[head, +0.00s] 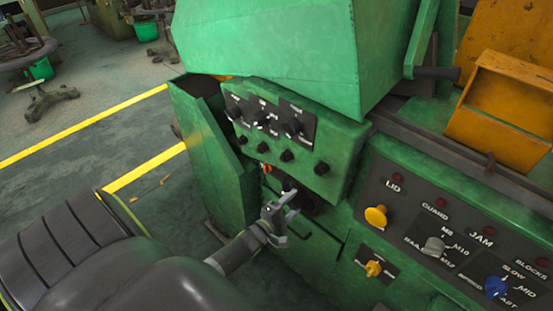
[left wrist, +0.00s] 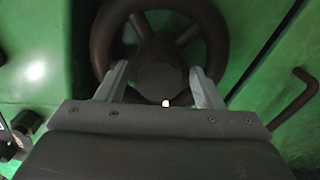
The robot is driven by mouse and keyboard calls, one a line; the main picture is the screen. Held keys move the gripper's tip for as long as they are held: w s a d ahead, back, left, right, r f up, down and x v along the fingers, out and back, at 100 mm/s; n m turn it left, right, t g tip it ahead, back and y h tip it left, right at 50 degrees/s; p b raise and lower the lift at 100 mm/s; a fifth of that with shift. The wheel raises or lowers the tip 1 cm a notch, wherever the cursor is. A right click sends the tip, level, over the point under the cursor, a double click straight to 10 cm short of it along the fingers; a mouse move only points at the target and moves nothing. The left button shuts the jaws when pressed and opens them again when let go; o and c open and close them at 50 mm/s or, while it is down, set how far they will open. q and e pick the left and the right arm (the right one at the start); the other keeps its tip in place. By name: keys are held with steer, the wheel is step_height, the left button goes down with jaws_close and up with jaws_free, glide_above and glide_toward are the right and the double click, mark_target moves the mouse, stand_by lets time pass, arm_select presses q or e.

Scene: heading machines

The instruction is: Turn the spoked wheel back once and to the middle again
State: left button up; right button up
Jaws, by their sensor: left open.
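The spoked wheel (left wrist: 222,32) is a dark ring with thick spokes and a round hub (left wrist: 158,68), on the green machine front. In the left wrist view it fills the upper middle, straight ahead of my left gripper (left wrist: 160,85). The two grey fingers are open, one on each side of the hub, overlapping the lower wheel in the picture; I cannot tell whether they touch it. In the head view my left gripper (head: 277,212) points at the machine below the knob box and hides most of the wheel, a dark part (head: 305,203) showing behind it. My right gripper is not in view.
A box with several black knobs (head: 293,127) juts out just above the wheel. A panel with yellow, grey and blue knobs (head: 435,245) lies to the right. A bent dark handle (left wrist: 293,100) is right of the wheel in the wrist view. Open floor (head: 90,100) lies left.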

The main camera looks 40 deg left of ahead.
arm_select(q)
steer(key=s+a+b, duration=0.1)
steer(key=s+b, duration=0.1)
steer(key=s, duration=1.5)
steer(key=shift+a, duration=0.15)
